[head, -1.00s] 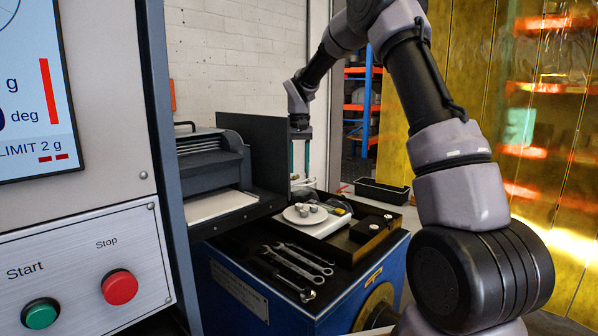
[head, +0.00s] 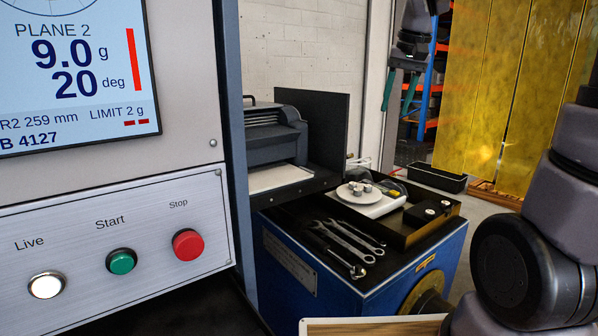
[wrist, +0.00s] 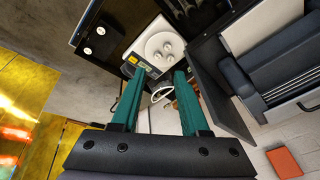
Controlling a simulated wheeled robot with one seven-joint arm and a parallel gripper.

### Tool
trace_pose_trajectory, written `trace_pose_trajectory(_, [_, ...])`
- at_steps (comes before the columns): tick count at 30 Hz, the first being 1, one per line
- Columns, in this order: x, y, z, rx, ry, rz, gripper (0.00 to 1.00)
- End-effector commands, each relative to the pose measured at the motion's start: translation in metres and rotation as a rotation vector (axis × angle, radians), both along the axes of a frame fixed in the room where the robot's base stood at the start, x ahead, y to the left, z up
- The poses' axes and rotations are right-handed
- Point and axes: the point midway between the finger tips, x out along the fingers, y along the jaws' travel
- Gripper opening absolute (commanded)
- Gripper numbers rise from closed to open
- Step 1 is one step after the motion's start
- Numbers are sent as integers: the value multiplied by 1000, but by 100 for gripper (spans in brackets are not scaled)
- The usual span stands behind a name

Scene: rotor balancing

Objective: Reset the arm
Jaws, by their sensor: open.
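My gripper (head: 397,106) hangs at the top right of the head view with its two teal fingers pointing down. The fingers are apart and nothing is between them. It is raised, beyond the blue cart. In the wrist view my gripper (wrist: 157,82) also shows open and empty, with the white scale (wrist: 160,48) and its small metal weights past the fingertips. My arm's upper part runs out of the head picture at the top right.
The blue cart (head: 300,285) carries wrenches (head: 345,240), the scale (head: 362,197) with weights, and a black box (head: 428,212). A printer-like machine (head: 270,135) and dark upright panel (head: 322,120) stand left. A control panel with Live, Start and Stop buttons (head: 122,261) fills the left. A black bin (head: 436,177) sits behind.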

Motion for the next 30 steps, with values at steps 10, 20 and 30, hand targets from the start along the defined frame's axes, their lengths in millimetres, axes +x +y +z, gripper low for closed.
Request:
trace_pose_trajectory(10, [-105, -15, 17, 83, -179, -59, 45])
trace_pose_trajectory(20, [-163, -19, 5, 146, -288, -94, 45])
trace_pose_trajectory(30, [-168, -19, 3, 153, -299, -97, 45])
